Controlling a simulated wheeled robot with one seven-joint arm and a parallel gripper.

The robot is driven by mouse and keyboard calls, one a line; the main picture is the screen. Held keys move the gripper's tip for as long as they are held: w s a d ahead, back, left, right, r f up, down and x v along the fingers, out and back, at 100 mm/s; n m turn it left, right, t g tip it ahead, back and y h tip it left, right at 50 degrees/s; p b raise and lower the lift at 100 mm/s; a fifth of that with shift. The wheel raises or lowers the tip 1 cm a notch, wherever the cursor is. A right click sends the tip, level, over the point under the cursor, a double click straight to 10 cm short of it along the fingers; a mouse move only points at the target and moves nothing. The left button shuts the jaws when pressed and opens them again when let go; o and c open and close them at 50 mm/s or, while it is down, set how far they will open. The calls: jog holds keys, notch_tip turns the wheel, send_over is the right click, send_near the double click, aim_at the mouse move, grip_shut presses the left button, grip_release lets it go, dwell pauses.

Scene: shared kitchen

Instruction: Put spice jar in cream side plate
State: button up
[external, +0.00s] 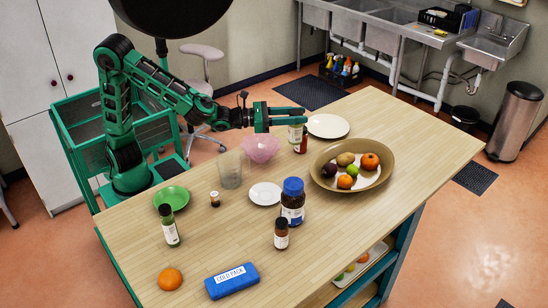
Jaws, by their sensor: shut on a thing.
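My gripper (288,116) reaches in from the left over the far part of the wooden table. It is shut on what looks like the spice jar (295,133), a small jar with a pale label and greenish contents. The fingers hide the jar's top, and I cannot tell whether its base touches the table. The cream side plate (328,126) lies flat and empty just right of the jar.
A small red bottle (302,145) stands close against the jar. A pink bowl (260,148) is to the left, and a wide fruit bowl (320,172) is nearer right. A white saucer (265,194), blue-lidded jar (292,205) and clear glass (230,170) stand nearer the front.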

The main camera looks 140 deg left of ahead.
jog(key=s+a+n+g+y, duration=0.2)
jog(key=s+a+n+g, duration=0.15)
jog(key=s+a, duration=1.25)
jog(key=s+a+n+g+y, duration=0.15)
jog(key=s+a+g, duration=0.25)
jog(key=s+a, duration=1.2)
jog(key=w+a+f, duration=0.1)
jog(key=w+f, duration=1.4)
jog(key=shift+f, duration=0.25)
jog(key=shift+h, duration=0.25)
jog(key=o, duration=1.2)
jog(key=shift+f, duration=0.15)
